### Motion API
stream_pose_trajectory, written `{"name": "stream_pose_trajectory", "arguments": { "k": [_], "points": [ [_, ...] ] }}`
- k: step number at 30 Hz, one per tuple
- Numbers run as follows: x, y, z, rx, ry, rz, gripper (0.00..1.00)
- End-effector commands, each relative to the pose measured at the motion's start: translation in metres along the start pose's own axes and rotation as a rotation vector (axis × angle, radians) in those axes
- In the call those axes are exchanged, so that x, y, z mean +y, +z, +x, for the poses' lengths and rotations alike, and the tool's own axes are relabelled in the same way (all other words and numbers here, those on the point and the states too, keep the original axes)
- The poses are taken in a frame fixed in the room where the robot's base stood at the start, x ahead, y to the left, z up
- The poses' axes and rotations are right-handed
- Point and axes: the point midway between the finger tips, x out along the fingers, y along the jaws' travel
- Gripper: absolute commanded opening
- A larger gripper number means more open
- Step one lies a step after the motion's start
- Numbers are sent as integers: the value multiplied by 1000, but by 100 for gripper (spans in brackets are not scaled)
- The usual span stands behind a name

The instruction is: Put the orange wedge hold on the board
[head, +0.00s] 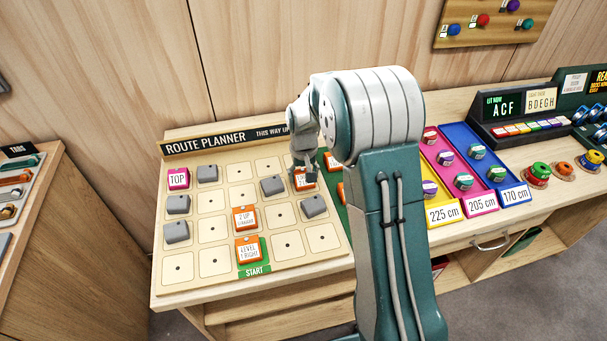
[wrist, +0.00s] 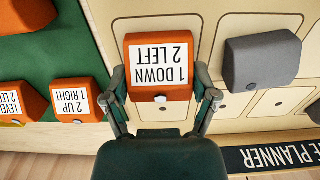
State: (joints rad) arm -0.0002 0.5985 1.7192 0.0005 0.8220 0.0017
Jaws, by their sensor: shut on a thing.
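My gripper (head: 304,172) is shut on an orange wedge hold with a white label (head: 304,182), at the right column of the route planner board (head: 225,281), second row from the top. In the wrist view the hold (wrist: 161,65) reads "1 DOWN 2 LEFT" upside down, with one finger of my gripper (wrist: 163,95) on each side. Whether it touches the board I cannot tell. The board also carries a magenta TOP hold (head: 178,178), orange "2 UP" (head: 244,218) and "LEVEL 1 RIGHT" (head: 249,250) holds, and several grey holds (head: 272,186).
A green tray (wrist: 62,40) with other orange holds (wrist: 78,101) lies beside the board; my arm hides most of it in the head view. Yellow, magenta and blue trays (head: 485,165) stand farther right. Several board squares are bare (head: 288,244). A wooden cabinet (head: 60,240) stands left.

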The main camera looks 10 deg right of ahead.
Motion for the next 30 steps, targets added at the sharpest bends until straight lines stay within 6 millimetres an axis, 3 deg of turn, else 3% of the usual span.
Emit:
{"name": "stream_pose_trajectory", "arguments": {
  "k": [7, 8, 9, 23, 30],
  "points": [
    [0, 0, 1, 1, 0, 0, 28],
    [0, 0, 1, 1, 0, 0, 80],
    [0, 0, 1, 2, 0, 0, 98],
    [0, 0, -1, 2, 0, 0, 100],
    [0, -1, -37, 8, 0, 0, 100]
  ]
}}
